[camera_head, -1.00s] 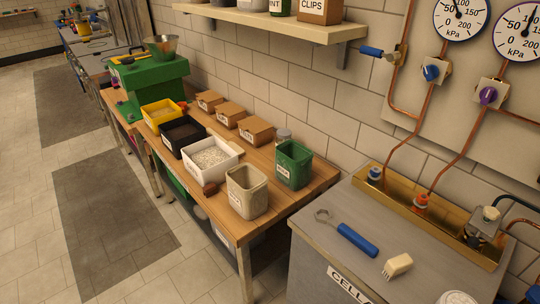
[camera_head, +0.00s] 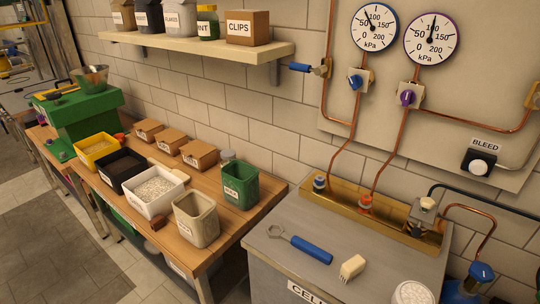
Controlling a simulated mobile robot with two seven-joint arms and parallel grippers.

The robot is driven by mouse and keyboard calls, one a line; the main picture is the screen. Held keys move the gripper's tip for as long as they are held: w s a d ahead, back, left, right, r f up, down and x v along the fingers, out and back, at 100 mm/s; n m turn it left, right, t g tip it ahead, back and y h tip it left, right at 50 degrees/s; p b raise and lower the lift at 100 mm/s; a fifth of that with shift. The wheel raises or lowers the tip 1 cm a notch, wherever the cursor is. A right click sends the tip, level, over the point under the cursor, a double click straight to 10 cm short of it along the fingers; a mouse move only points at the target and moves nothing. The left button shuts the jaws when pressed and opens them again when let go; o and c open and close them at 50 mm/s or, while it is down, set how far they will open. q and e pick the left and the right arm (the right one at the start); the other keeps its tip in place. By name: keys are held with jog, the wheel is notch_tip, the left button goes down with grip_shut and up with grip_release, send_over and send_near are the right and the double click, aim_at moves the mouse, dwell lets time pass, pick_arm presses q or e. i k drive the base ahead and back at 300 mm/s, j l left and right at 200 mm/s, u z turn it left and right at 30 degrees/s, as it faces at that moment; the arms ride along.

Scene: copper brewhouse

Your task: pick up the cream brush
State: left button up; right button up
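The cream brush (camera_head: 352,268) lies on the grey top of the metal cabinet (camera_head: 262,257) at the lower right. It is a small cream block with pale bristles toward the front. A blue-handled tool (camera_head: 311,249) with a metal ring end lies just to its left, apart from it. Neither of my grippers is in view.
A white round item (camera_head: 411,293) stands right of the brush at the cabinet's front. A brass tray (camera_head: 385,219) with fittings lines the cabinet's back. A wooden bench (camera_head: 211,248) with tubs, including a green tub (camera_head: 240,187), stands left. Pipes and gauges cover the wall.

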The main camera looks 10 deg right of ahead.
aim_at(351, 269)
jog(key=z, duration=1.15)
